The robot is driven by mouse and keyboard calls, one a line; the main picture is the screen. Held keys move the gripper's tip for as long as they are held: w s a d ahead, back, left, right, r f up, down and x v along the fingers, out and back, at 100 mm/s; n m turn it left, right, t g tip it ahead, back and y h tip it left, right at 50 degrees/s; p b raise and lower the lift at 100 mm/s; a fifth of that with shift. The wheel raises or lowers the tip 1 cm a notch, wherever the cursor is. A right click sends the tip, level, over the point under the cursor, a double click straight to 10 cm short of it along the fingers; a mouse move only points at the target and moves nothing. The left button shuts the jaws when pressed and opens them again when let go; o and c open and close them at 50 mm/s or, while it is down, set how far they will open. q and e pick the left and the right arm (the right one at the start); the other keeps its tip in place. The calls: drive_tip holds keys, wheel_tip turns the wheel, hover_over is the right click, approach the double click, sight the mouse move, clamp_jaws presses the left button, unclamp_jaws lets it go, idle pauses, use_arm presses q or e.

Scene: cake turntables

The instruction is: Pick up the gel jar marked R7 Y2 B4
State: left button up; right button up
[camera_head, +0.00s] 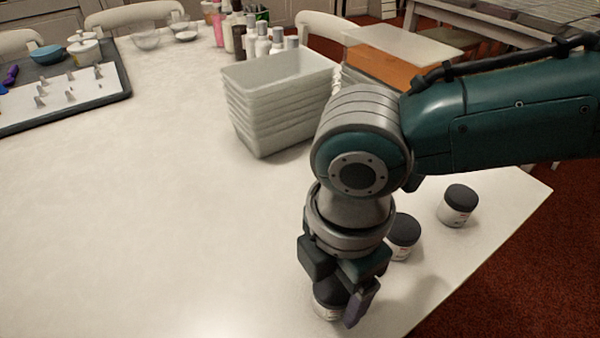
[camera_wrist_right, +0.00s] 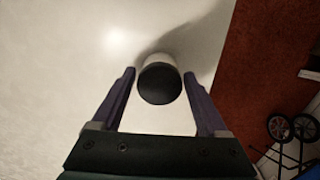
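Three white jars with dark lids stand on the white table near its right corner. One jar (camera_head: 326,311) is under my right gripper (camera_head: 343,302); a second jar (camera_head: 404,236) is behind it, partly covered by my wrist, and a third jar (camera_head: 458,206) is farther right. The label writing is too small to read, so I cannot tell which is R7 Y2 B4. In the right wrist view the nearest jar (camera_wrist_right: 160,82) sits between the two open fingers of the right gripper (camera_wrist_right: 160,76), with a gap on each side. My left gripper is not in view.
A stack of pale trays (camera_head: 275,95) stands behind my right arm. A dark tray (camera_head: 118,73) with a white board is at the far left, and bottles (camera_head: 262,42) stand at the back. The table's middle and left are clear. The right edge drops to red floor (camera_wrist_right: 245,75).

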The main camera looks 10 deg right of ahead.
drive_tip(key=c, duration=1.1)
drive_tip(key=shift+c, duration=0.2)
drive_tip(key=shift+r, duration=0.15)
